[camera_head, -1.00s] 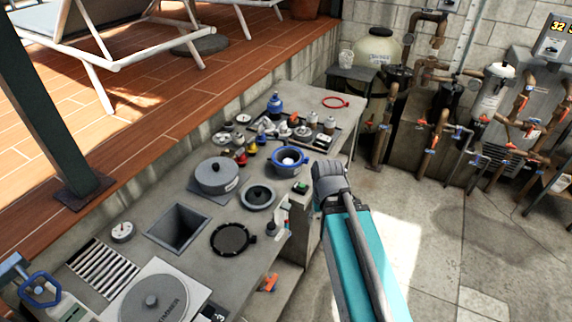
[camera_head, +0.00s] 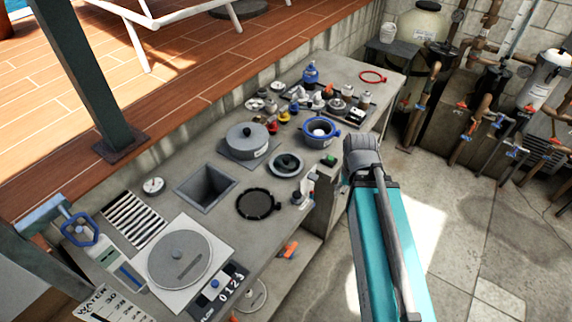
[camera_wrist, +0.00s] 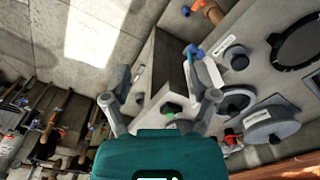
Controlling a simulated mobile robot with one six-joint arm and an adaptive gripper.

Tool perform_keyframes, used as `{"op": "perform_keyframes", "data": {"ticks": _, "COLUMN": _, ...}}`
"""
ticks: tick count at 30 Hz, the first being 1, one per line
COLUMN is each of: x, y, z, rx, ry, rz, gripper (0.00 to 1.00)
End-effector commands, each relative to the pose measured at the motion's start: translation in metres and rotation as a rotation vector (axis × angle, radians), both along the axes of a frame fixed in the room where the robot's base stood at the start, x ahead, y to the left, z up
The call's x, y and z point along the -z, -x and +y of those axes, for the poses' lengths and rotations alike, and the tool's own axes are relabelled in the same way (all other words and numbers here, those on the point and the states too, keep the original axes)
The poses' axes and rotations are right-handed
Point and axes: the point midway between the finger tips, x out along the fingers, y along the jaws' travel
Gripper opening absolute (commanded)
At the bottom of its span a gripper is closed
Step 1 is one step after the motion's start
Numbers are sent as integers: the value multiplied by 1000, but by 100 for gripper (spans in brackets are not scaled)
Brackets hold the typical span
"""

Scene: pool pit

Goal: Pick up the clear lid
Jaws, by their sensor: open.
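No lid on the bench is plainly clear at this size. A round disc with a black rim and side tabs (camera_head: 258,204) lies flat near the bench's front edge, and its dark middle may be see-through. It also shows at the upper right of the wrist view (camera_wrist: 300,42). A smaller dark round lid with a knob (camera_head: 286,165) lies behind it. I cannot tell which is the clear lid. My gripper (camera_wrist: 158,85) is open and empty, its fingers spread. In the head view it is off the bench's right side, apart from both discs.
Pipes and valves line the right wall. The floor (camera_head: 440,225) right of my arm is clear.

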Motion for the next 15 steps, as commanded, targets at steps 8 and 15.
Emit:
{"op": "perform_keyframes", "data": {"ticks": 8, "x": 0, "y": 0, "z": 0, "rx": 0, "ry": 0, "rz": 0, "gripper": 82}}
{"op": "perform_keyframes", "data": {"ticks": 15, "x": -2, "y": -16, "z": 7, "rx": -62, "ry": -5, "rz": -4, "gripper": 82}}
